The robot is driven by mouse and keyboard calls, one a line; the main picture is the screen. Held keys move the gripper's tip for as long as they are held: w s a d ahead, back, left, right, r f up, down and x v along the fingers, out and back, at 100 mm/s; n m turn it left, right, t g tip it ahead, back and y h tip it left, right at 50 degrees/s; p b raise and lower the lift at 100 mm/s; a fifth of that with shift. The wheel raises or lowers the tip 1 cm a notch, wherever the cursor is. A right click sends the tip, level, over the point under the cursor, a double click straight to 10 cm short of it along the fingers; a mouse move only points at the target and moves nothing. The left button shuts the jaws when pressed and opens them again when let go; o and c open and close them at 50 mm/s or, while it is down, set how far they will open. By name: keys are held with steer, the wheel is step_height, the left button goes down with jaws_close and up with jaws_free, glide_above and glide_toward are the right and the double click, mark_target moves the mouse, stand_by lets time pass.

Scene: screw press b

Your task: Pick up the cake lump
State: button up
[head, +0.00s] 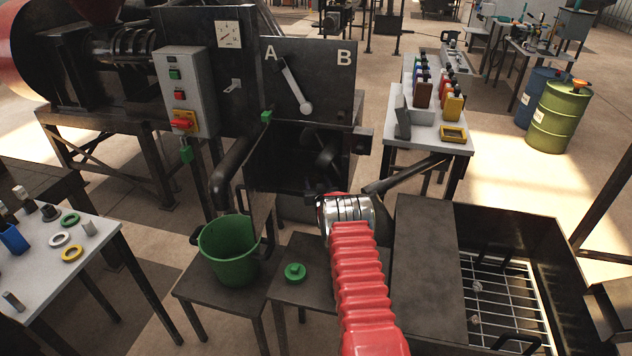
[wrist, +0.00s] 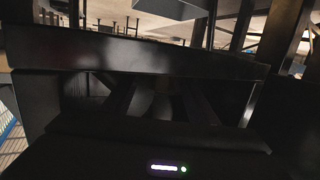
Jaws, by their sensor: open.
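I cannot clearly make out the cake lump. Two small pale bits, one of them (head: 475,319), lie on the wire grid in the dark open bin at the right of the head view; I cannot tell whether either is the lump. My red sleeved arm reaches forward to the front of the press (head: 305,90). My gripper (head: 345,207) is at its silver end, left of the bin. Its fingers are hidden there. In the wrist view, a dark body with a small light fills the bottom, with dark metal bars close ahead and no lump visible.
A green bucket (head: 236,274) stands on a low stool left of my arm. A green knobbed piece (head: 295,272) lies on a stand (head: 305,292) beside it. The dark bin (head: 540,235) has a flat cover over its left part. A bottle table (head: 428,135) stands behind.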

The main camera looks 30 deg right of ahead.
steer(key=shift+c, duration=0.4)
steer(key=c, duration=1.1)
steer(key=shift+r, duration=0.1)
steer(key=shift+s+a+r, duration=0.1)
steer(key=shift+a+r, duration=0.05)
steer(key=shift+r, duration=0.2)
steer(key=r, duration=0.6)
steer(key=shift+s+a+r, duration=0.15)
steer(key=shift+a, duration=0.05)
steer(key=s+a, duration=1.3)
steer(key=shift+s+a, duration=0.2)
steer(key=shift+a, duration=0.1)
steer(key=o, duration=0.6)
steer(key=shift+c, duration=0.2)
steer(key=c, duration=0.5)
